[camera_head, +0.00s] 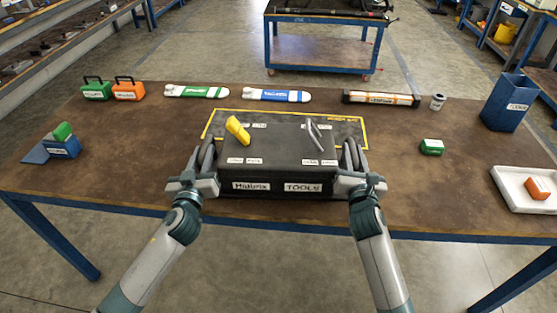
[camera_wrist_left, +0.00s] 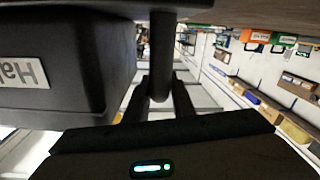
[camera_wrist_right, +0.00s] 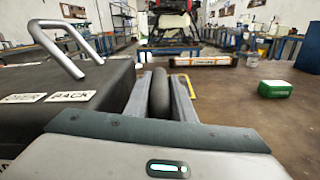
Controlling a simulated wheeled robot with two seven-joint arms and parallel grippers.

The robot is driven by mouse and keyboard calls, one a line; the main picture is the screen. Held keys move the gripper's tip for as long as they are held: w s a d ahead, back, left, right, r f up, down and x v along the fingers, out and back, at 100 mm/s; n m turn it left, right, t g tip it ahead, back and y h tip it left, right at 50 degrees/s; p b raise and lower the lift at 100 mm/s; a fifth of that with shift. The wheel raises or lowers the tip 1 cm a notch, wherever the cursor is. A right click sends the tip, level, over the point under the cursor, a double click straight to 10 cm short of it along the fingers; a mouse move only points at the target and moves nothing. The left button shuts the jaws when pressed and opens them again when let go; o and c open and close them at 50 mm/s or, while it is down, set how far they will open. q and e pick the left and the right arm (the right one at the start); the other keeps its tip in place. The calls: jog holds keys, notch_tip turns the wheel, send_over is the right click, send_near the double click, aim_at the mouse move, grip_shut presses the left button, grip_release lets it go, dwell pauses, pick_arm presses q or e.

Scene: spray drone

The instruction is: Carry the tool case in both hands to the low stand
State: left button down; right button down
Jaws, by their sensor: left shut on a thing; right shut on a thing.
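The tool case (camera_head: 280,172) is a black box labelled TOOLS on the workbench (camera_head: 130,150), near its front edge and partly over a yellow-outlined mat (camera_head: 357,120). A yellow object (camera_head: 238,130) and a metal piece (camera_head: 315,134) are on its lid. My left gripper (camera_head: 208,160) is shut on the case's left side handle, a dark bar also in the left wrist view (camera_wrist_left: 162,55). My right gripper (camera_head: 350,160) is shut on the right side handle, seen in the right wrist view (camera_wrist_right: 159,92). Whether the case touches the bench is hard to tell.
A blue-framed cart (camera_head: 320,45) stands on the floor beyond the bench. Green (camera_head: 97,89) and orange (camera_head: 129,89) cases stand at the back left. A blue bin (camera_head: 508,103), a green box (camera_head: 432,147) and a white tray (camera_head: 513,190) are at the right.

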pick_arm(q)
jog(key=shift+d, duration=0.35)
pick_arm(e)
jog(key=shift+a, duration=0.35)
